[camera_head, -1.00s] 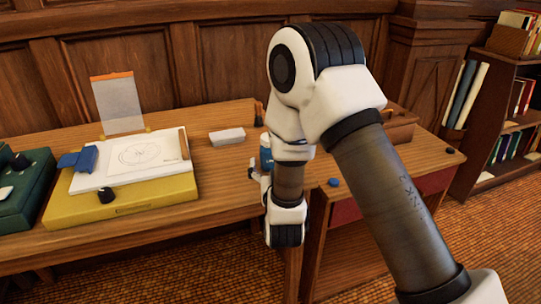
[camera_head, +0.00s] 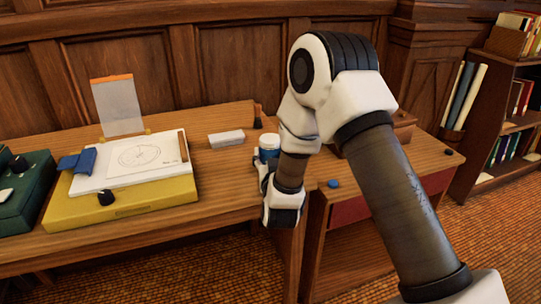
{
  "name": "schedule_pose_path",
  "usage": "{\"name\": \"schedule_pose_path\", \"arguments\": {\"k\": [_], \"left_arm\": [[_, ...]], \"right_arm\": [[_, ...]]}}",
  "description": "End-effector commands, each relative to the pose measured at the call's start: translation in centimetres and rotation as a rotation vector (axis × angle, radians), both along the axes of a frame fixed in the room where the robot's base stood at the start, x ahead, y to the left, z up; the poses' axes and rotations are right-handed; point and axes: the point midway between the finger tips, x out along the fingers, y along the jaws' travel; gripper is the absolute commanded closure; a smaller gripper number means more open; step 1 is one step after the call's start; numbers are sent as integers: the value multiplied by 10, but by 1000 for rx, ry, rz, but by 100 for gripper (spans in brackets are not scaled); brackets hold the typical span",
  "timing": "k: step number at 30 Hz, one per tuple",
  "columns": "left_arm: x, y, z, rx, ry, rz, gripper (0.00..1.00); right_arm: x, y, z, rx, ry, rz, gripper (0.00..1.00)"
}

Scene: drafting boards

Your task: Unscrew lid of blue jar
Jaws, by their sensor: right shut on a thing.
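The blue jar (camera_head: 269,155) stands near the right end of the wooden desk, with a pale top; I cannot tell whether that is a lid or the open mouth. My right gripper (camera_head: 264,172) is low at the jar's front side and shut on it, though my own wrist hides most of the grip. A small flat blue round piece (camera_head: 333,184) lies to the right of my wrist; I cannot tell whether it is a lid. My left gripper is not in view.
A yellow drafting board (camera_head: 120,203) with a drawing sheet and blue cloth lies left on the desk (camera_head: 222,190). A green case (camera_head: 22,200) is at far left. Desk is clear between board and jar.

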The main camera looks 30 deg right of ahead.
Motion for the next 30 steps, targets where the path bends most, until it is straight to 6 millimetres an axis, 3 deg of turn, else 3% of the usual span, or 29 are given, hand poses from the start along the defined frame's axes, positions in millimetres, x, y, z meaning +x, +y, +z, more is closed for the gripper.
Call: {"name": "schedule_pose_path", "arguments": {"k": [5, 13, 26, 27, 30], "left_arm": [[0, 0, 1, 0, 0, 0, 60], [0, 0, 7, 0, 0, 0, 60], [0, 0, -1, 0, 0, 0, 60], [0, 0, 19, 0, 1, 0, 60], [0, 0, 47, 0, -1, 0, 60]], "right_arm": [[0, 0, 5, 0, 0, 0, 98], [0, 0, 40, 1, -3, 0, 98], [-93, 57, 45, -9, 5, 5, 98], [-96, 57, 55, -3, 6, -1, 98], [-100, 59, 57, -1, 9, -5, 98]]}}
